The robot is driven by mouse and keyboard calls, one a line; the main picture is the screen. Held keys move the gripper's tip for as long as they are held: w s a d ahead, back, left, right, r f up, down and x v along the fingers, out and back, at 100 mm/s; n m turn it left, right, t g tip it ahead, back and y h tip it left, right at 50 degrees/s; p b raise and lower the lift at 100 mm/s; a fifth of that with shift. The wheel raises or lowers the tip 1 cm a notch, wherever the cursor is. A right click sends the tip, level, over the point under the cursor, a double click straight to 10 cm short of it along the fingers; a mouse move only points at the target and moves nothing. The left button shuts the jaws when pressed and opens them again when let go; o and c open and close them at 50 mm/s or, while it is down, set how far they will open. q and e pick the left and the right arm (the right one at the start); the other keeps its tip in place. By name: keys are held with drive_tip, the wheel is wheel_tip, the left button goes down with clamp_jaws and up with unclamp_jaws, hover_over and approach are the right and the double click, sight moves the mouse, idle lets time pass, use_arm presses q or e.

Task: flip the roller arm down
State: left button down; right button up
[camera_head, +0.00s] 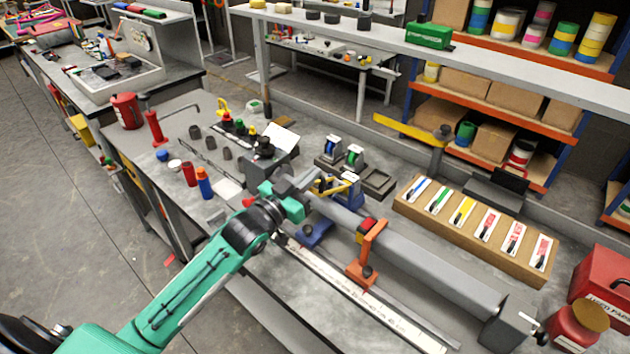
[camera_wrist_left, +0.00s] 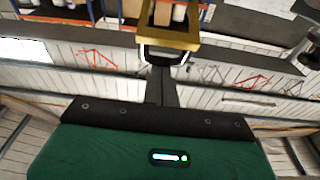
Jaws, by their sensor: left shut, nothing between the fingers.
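A yellow arm (camera_head: 326,185) sits on a blue bracket (camera_head: 349,190) beside the long grey tube, near the middle of the bench. It looks like the roller arm; its roller cannot be made out clearly. My left gripper (camera_head: 312,181) is shut and empty, its tip close to the yellow arm. In the left wrist view, a yellow frame (camera_wrist_left: 168,40) stands just beyond the tip of my left gripper (camera_wrist_left: 165,58) and partly overlaps it. I cannot tell whether they touch. My right gripper is not in view.
The grey tube (camera_head: 430,262) runs to the lower right, with an orange clamp (camera_head: 370,252) in front of it. A wooden label board (camera_head: 470,230) lies behind. A yellow bar on a post (camera_head: 405,128) rises at the back.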

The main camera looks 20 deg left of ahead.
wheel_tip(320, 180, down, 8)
drive_tip(key=b, duration=0.6)
use_arm(q)
wheel_tip(320, 180, down, 6)
drive_tip(key=s+a+t+h+b, duration=0.1)
drive_tip(key=s+t+b, duration=0.1)
drive_tip(key=t+b, duration=0.2)
drive_tip(key=shift+s+t+h+b, duration=0.3)
drive_tip(key=shift+h+b, duration=0.1)
drive_tip(key=shift+b, duration=0.15)
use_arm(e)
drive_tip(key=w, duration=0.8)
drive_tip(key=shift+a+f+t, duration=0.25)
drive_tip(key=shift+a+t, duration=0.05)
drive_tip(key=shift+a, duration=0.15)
use_arm(q)
drive_tip(key=shift+r, duration=0.1)
